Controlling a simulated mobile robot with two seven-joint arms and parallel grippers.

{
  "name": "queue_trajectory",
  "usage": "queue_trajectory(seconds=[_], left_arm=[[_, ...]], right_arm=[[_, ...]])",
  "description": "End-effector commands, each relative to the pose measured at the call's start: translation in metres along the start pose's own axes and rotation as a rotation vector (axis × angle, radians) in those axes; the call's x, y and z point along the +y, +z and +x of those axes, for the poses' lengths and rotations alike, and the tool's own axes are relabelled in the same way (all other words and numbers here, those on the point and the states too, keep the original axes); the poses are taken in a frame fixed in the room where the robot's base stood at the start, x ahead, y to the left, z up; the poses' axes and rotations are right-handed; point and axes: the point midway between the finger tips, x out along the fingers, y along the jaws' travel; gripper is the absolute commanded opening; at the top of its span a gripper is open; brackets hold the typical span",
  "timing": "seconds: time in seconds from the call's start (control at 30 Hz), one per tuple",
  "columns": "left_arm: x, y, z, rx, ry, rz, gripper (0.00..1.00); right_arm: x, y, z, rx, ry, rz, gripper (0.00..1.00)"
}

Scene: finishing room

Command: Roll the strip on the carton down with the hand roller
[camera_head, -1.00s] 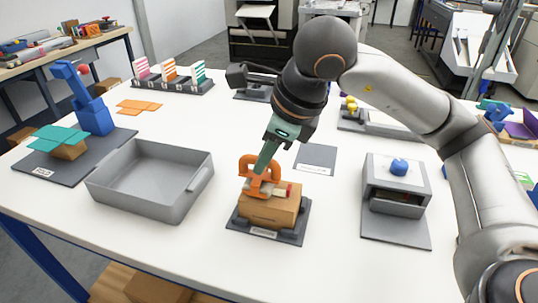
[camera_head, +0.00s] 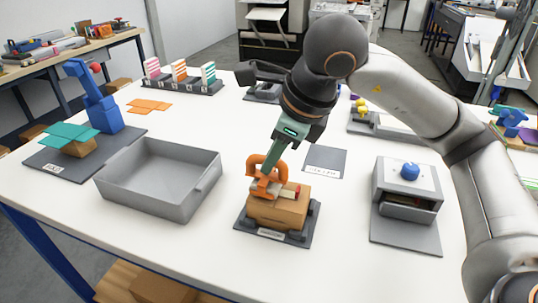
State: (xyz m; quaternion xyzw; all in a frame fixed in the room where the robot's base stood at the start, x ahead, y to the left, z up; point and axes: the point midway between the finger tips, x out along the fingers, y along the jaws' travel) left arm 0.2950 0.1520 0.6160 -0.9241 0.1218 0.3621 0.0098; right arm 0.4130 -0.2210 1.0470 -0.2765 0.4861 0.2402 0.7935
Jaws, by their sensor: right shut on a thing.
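The brown carton (camera_head: 276,212) sits on a dark fixture plate (camera_head: 244,233) near the front middle of the table. An orange hand roller (camera_head: 266,186) is on top of the carton, toward its left and back side. My right gripper (camera_head: 272,163) comes down from above with its green fingers shut on the roller's orange handle. A small red and pale piece (camera_head: 291,190) shows on the carton top right of the roller; I cannot tell whether it is part of the strip. The strip under the roller is mostly hidden. My left gripper is not in view.
An empty grey bin (camera_head: 150,200) stands left of the carton. A grey box-shaped device with a blue knob (camera_head: 410,171) stands right. A flat dark plate (camera_head: 325,161) lies behind. Striped cards in a rack (camera_head: 180,84) and a blue stand (camera_head: 100,110) are further back left.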

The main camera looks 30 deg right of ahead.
Motion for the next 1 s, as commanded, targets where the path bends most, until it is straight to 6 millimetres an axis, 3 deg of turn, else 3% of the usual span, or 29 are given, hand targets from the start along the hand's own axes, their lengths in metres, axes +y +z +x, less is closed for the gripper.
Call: queue_trajectory(seconds=[0.8,1.0], left_arm=[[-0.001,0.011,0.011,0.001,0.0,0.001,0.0],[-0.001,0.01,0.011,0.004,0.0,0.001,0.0]], right_arm=[[0.001,-0.023,-0.006,0.001,0.0,0.0,0.0],[0.001,-0.021,-0.006,0.001,0.001,-0.001,0.0]])
